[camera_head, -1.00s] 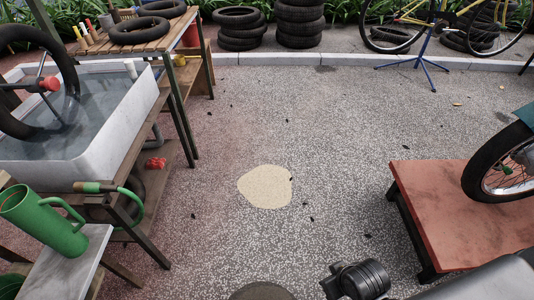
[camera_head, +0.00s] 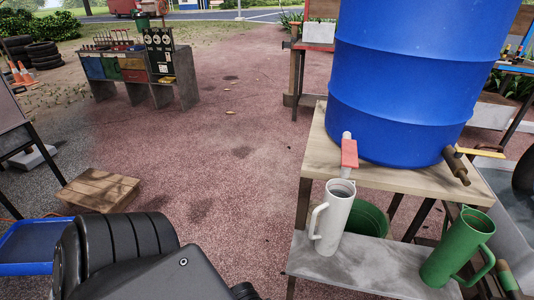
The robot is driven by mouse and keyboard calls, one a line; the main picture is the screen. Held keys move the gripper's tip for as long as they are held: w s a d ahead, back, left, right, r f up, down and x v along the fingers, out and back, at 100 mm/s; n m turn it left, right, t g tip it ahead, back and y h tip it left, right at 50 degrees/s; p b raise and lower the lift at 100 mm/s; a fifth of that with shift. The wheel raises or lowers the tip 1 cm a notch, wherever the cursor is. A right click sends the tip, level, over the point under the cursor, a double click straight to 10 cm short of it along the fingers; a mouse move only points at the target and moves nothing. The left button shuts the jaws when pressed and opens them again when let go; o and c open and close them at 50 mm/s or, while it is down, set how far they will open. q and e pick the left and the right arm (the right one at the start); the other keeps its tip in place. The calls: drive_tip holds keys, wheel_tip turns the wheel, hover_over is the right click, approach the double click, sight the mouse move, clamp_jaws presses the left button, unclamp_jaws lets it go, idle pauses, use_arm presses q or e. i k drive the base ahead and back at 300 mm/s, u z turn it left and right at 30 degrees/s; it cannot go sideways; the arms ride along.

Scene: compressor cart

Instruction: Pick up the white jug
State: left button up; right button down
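The white jug (camera_head: 333,222) stands upright on the lower grey shelf of a wooden stand at the right, with its handle toward the left. It stands just below a red-handled tap (camera_head: 349,153). A green jug (camera_head: 457,248) stands on the same shelf to its right. A dark part of my own arm fills the lower left, well to the left of the white jug. No gripper fingers show in the view, so I cannot see either gripper.
A large blue barrel (camera_head: 421,75) sits on the wooden stand (camera_head: 390,178). A green bucket (camera_head: 367,219) is behind the white jug. A wooden crate (camera_head: 99,190) and a blue tray (camera_head: 32,246) lie at the left. The reddish ground in the middle is clear.

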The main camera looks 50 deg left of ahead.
sight(339, 195)
drive_tip(key=u, duration=1.75)
drive_tip(key=k, duration=0.7)
drive_tip(key=u, duration=0.65)
